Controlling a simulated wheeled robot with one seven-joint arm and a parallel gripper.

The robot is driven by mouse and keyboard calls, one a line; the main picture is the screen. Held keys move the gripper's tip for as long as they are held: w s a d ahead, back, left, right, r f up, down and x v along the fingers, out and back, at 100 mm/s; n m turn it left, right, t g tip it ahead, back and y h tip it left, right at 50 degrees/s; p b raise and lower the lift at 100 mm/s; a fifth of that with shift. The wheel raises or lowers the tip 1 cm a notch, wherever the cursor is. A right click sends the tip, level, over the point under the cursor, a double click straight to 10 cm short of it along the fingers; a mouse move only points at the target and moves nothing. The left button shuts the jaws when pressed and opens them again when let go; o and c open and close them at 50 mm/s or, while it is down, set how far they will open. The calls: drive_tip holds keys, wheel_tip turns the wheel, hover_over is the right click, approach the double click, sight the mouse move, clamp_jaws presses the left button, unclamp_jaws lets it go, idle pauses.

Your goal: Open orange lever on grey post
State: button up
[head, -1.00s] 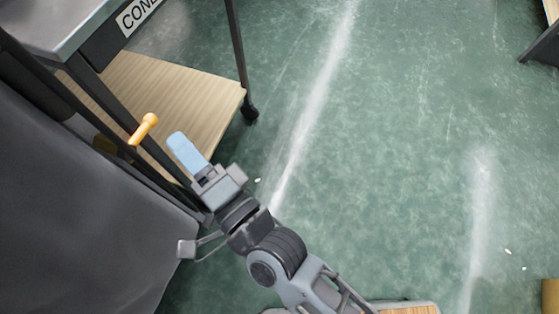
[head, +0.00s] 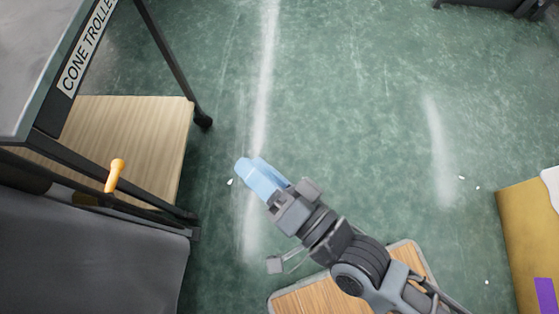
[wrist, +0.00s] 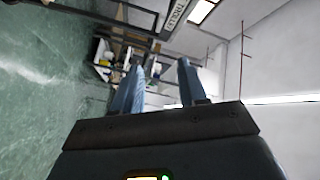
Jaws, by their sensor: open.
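The orange lever (head: 114,175) stands up at a slant from a dark bar at the left of the head view, beside a dark grey machine body. A grey post under it is hard to make out, and the lever is not clear in the wrist view. My gripper (head: 245,168) has pale blue fingers and is to the right of the lever, apart from it, over the green floor. In the wrist view its two fingers (wrist: 160,80) stand apart with nothing between them.
A trolley labelled "CONE TROLLEY" with a wooden lower shelf (head: 130,130) stands at the upper left. A dark grey panel (head: 95,255) is below the lever. A yellow box (head: 525,240) stands at the right. The green floor (head: 340,90) between is mostly clear.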

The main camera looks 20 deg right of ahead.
drive_tip(key=shift+s+d+r+n+h+p, duration=0.15)
drive_tip(key=shift+s+d+r+p, duration=0.1)
drive_tip(key=shift+d, duration=0.25)
drive_tip(key=shift+s+d+r+n+h+p, duration=0.1)
drive_tip(key=shift+s+d+r+h, duration=0.15)
drive_tip(key=shift+d, duration=0.25)
drive_tip(key=shift+s+d+r+n+h+p, duration=0.1)
drive_tip(key=shift+s+d+r+p, duration=0.15)
drive_tip(key=shift+d, duration=0.25)
